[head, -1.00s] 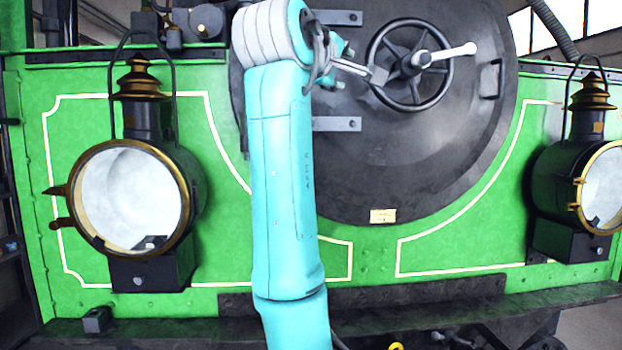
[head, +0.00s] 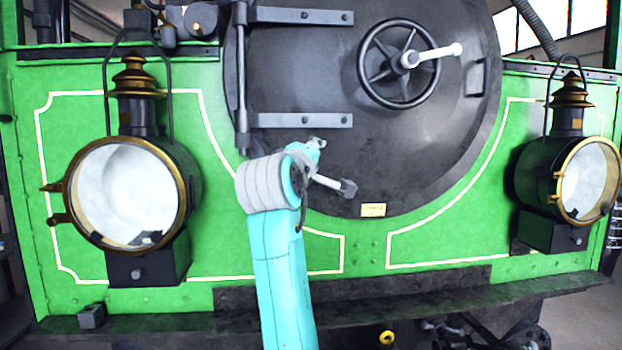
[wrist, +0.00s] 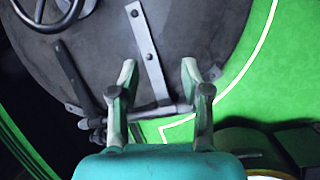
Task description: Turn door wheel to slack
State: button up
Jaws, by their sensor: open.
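The door wheel (head: 363,62) is a dark spoked handwheel on the round dark smokebox door (head: 440,165). A pale lever (head: 440,52) sticks out from its hub to the right and slightly up. My gripper (head: 348,188) is low in front of the door, below and left of the wheel, and apart from it. In the wrist view my gripper (wrist: 160,72) has its two fingers spread with nothing held between them. The wheel's rim (wrist: 42,26) shows partly there, cut off at the top left.
Hinge straps (head: 300,120) cross the door's left side; one strap (wrist: 149,50) shows behind my fingers in the wrist view. Brass-rimmed lamps stand left (head: 125,195) and right (head: 588,180). A dark ledge (head: 400,305) runs below. Space before the wheel is clear.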

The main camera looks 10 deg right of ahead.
jog(key=shift+w+a+f, duration=0.1)
jog(key=shift+w+f, duration=0.1)
jog(key=shift+f, duration=1)
jog(key=shift+w+f, duration=0.15)
jog(key=shift+f, duration=1)
